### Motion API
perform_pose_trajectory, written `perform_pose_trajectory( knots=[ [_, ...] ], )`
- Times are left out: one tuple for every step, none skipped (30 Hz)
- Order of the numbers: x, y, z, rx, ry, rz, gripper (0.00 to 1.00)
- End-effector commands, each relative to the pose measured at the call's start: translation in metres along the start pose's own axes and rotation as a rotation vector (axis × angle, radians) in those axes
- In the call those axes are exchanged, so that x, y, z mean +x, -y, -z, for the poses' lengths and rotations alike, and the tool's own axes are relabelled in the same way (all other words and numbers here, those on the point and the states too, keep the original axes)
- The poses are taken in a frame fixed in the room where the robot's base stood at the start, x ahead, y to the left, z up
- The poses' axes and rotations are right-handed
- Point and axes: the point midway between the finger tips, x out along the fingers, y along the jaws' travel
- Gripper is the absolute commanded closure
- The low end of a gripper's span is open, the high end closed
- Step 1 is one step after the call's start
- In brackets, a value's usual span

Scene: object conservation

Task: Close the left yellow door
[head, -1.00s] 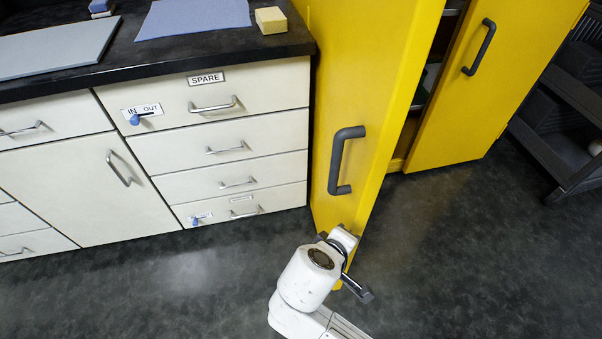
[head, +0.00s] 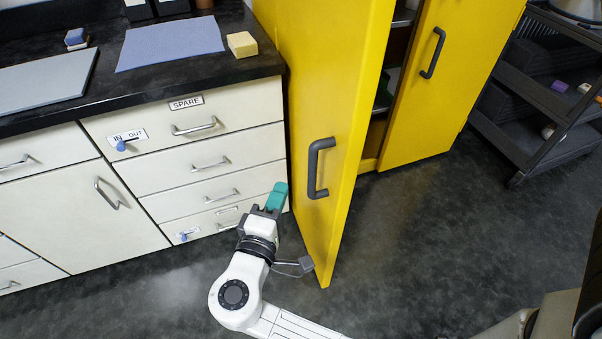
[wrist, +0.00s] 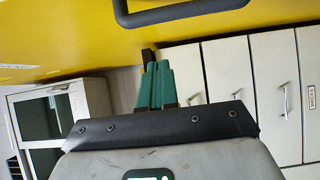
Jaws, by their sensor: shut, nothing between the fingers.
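The left yellow door (head: 338,120) stands swung open in the head view, jutting out toward me beside the white drawers. Its dark grey handle (head: 318,168) is upright on the face turned to the left. My gripper (head: 277,197) has green fingers, which are shut and empty. It is left of the door's handle and a little lower in the picture, in front of the lower drawers. In the wrist view the green fingers (wrist: 156,85) are together, with the yellow door (wrist: 70,30) and its handle (wrist: 180,12) across the top. Whether the wrist touches the door cannot be told.
The right yellow door (head: 425,85) looks shut or nearly so, with shelves showing left of it. White drawers (head: 200,160) under a black counter stand left of the door. A dark shelf cart (head: 540,95) stands at right. Floor (head: 410,225) right of the door is clear.

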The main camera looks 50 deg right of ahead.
Motion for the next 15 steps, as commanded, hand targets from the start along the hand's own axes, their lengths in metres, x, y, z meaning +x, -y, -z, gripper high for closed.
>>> perform_pose_trajectory(
  knots=[
    [0.011, 0.000, -0.001, 0.000, 0.005, -0.001, 1.00],
    [0.018, 0.000, -0.001, 0.001, 0.005, -0.001, 1.00],
    [0.025, 0.000, -0.001, 0.000, 0.004, -0.001, 1.00],
    [0.031, 0.000, -0.001, 0.000, 0.004, -0.001, 1.00],
    [0.036, 0.000, -0.001, 0.000, 0.005, 0.000, 1.00],
    [0.042, 0.001, -0.004, -0.001, 0.005, 0.001, 1.00],
    [0.044, 0.001, -0.008, -0.001, 0.003, 0.001, 1.00],
    [0.048, 0.000, -0.011, -0.001, 0.004, 0.001, 1.00],
    [0.051, 0.001, -0.015, -0.002, 0.004, 0.001, 1.00],
    [0.054, 0.000, -0.018, -0.001, 0.003, 0.000, 1.00],
    [0.056, 0.000, -0.020, -0.001, 0.003, 0.000, 1.00],
    [0.059, 0.000, -0.022, 0.000, 0.001, 0.000, 1.00],
    [0.060, 0.000, -0.024, 0.000, 0.002, 0.000, 1.00],
    [0.062, 0.000, -0.025, 0.000, 0.002, 0.000, 1.00],
    [0.063, 0.000, -0.027, 0.000, 0.001, 0.000, 1.00]
  ],
)
